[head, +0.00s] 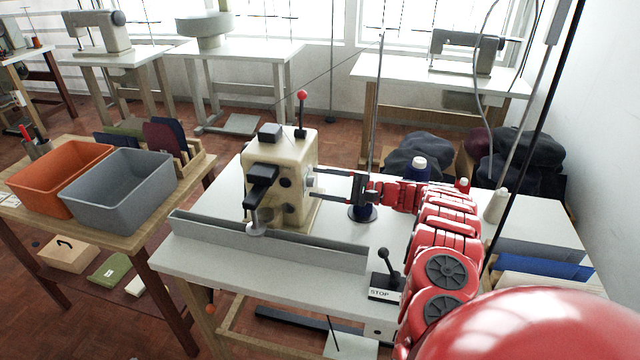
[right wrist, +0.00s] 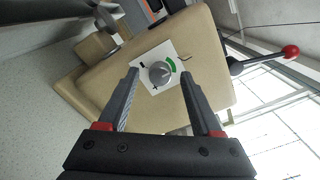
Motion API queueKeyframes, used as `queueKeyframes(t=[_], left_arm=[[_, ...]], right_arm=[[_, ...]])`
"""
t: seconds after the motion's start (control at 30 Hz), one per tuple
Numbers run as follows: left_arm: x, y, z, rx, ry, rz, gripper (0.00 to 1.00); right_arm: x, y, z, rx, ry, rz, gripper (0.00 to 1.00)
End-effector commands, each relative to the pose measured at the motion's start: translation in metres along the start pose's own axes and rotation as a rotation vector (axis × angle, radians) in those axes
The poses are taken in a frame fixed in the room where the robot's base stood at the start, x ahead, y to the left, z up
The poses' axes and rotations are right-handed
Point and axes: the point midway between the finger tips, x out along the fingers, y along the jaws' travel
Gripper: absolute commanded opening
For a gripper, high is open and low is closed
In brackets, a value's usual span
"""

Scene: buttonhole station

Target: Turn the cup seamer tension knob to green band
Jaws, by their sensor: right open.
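The cream cup seamer (head: 292,165) stands on the white table, with its knob side facing my right gripper. In the right wrist view the grey round tension knob (right wrist: 159,73) sits on a white plate with a green band (right wrist: 171,64) along part of its edge and a plus mark below it. Where the knob's pointer stands is too small to tell. My right gripper (head: 314,184) is open and level with that side. Its fingers (right wrist: 159,82) flank the knob in the wrist view, with a gap on both sides; no contact shows. My left gripper is not in view.
A red-tipped lever (head: 302,95) rises from the seamer's top. A grey guard rail (head: 270,240) runs along the table front. A STOP box with a black lever (head: 385,287) stands at the right corner. Thread cones (head: 416,170) stand behind my right arm.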

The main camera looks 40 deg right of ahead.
Motion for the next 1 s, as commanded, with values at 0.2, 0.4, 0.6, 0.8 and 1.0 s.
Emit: queueKeyframes(t=[0.2,0.4,0.6,0.8,1.0], left_arm=[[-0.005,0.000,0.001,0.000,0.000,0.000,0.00],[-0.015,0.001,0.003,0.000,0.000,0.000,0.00],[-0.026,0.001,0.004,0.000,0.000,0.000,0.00],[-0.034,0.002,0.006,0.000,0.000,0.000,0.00],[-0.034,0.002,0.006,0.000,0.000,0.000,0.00]], right_arm=[[-0.043,0.001,-0.003,-0.002,0.006,-0.002,0.66],[-0.098,0.002,-0.003,-0.004,0.006,-0.001,0.66],[-0.142,0.004,-0.003,0.000,0.003,0.001,0.66],[-0.165,0.002,-0.002,-0.001,0.003,0.001,0.66],[-0.168,0.000,0.000,0.000,0.000,0.001,0.66]])
